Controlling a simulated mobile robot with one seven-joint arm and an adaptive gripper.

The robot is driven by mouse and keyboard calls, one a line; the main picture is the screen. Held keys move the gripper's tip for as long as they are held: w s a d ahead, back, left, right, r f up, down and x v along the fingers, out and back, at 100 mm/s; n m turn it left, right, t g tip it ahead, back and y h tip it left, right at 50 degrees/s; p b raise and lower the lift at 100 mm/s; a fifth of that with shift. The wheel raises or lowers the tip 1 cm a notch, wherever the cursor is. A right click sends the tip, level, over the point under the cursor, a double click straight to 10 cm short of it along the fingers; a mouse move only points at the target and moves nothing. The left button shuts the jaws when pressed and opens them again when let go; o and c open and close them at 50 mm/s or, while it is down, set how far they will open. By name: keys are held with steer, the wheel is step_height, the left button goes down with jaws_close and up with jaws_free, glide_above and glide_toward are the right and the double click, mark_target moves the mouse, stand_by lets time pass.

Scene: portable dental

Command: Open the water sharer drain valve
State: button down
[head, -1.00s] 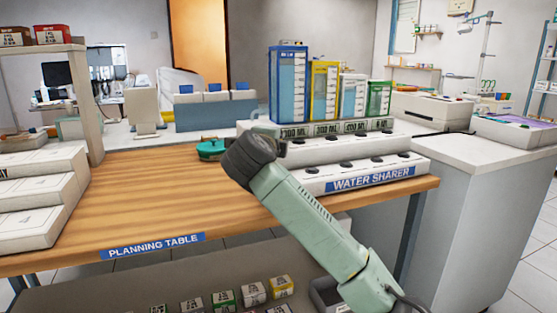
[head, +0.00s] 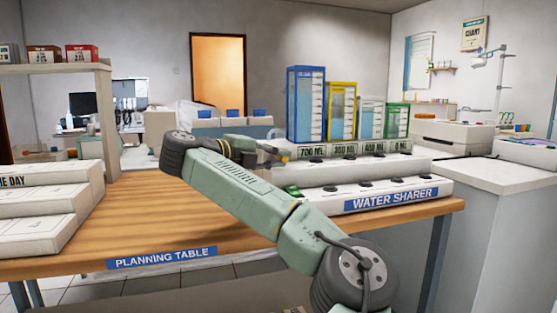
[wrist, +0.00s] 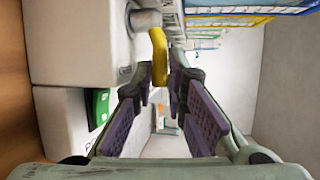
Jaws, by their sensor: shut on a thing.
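The water sharer (head: 395,201) is a stepped white unit at the right end of the planning table, with blue, yellow, pale and green-framed tanks on top. A yellow valve lever (wrist: 160,57) sits by a short grey cylinder (wrist: 146,20) on the unit's side in the wrist view. In the head view, a small yellow part (head: 281,157) shows at my gripper's tip. My gripper (head: 270,156) reaches the unit's left end below the blue tank (head: 292,105). In the wrist view, its fingers (wrist: 164,84) are shut on the lever; the exact contact is hard to see.
A green piece (head: 292,190) is at the left end of the unit's lower step, close to my gripper; it also shows in the wrist view (wrist: 98,106). White stepped trays (head: 45,205) stand at the left. The wooden table (head: 130,215) is clear in front.

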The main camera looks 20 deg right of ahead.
stand_by(0.4)
steer(key=c, duration=1.9)
jaws_free()
steer(key=v, duration=0.7)
steer(key=shift+a, duration=0.2)
steer(key=shift+r, duration=0.1)
